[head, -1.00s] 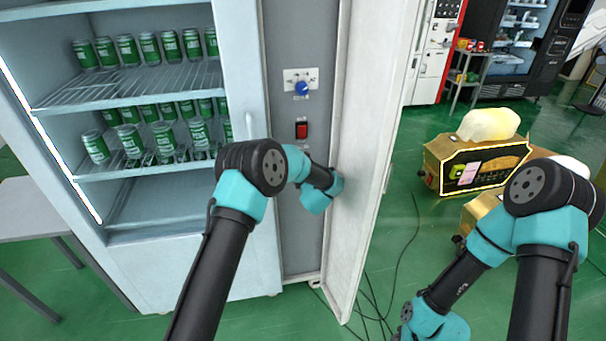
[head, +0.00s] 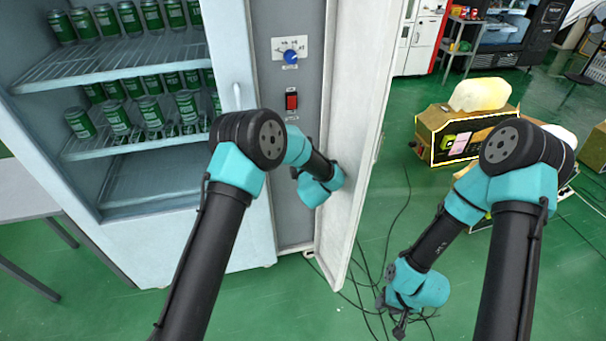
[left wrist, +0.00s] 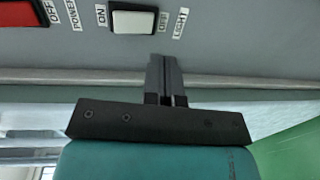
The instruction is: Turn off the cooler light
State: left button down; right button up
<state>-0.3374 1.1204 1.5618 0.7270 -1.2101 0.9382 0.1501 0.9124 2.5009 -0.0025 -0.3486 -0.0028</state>
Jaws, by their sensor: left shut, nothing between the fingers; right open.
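The cooler (head: 150,245) stands at left with its inside unlit; green cans sit on its shelves. Its grey control panel (head: 291,150) carries a blue knob (head: 290,57) and a red switch (head: 292,100). In the left wrist view the white light switch (left wrist: 132,21) lies between ON and OFF labels, beside the LIGHT label. My left gripper (left wrist: 165,62) is shut and empty, its tips close to the OFF side; I cannot tell if they touch. In the head view, my arm hides the white switch. My right gripper (head: 399,322) is open and empty, low over the floor.
The open panel door (head: 357,150) stands just right of my left wrist. Black cables (head: 372,290) lie on the green floor. A gold box (head: 440,140) and vending machines stand at the back right. A grey table (head: 25,195) is at far left.

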pick_arm(q)
jog(key=s+d+f, duration=0.1)
jog(key=s+d, duration=0.1)
jog(key=s, duration=0.4)
jog(key=shift+f, duration=0.1)
jog(key=s+a+f+m+g+h, duration=0.65)
jog(key=s+a+f+m, duration=0.5)
jog(key=s+f, duration=0.2)
jog(key=s+a+f+m+g+h, duration=0.1)
jog(key=s+a+f+m+g, duration=0.1)
jog(key=s, duration=0.9)
jog(key=s+a+f+m+g+h, duration=0.1)
jog(key=s+a+m+g, duration=0.3)
jog(key=s, duration=0.7)
jog(key=shift+f+m+g+h, duration=0.35)
jog(key=shift+f+m+g, duration=0.15)
jog(key=shift+m+g, duration=0.7)
jog(key=shift+a, duration=0.1)
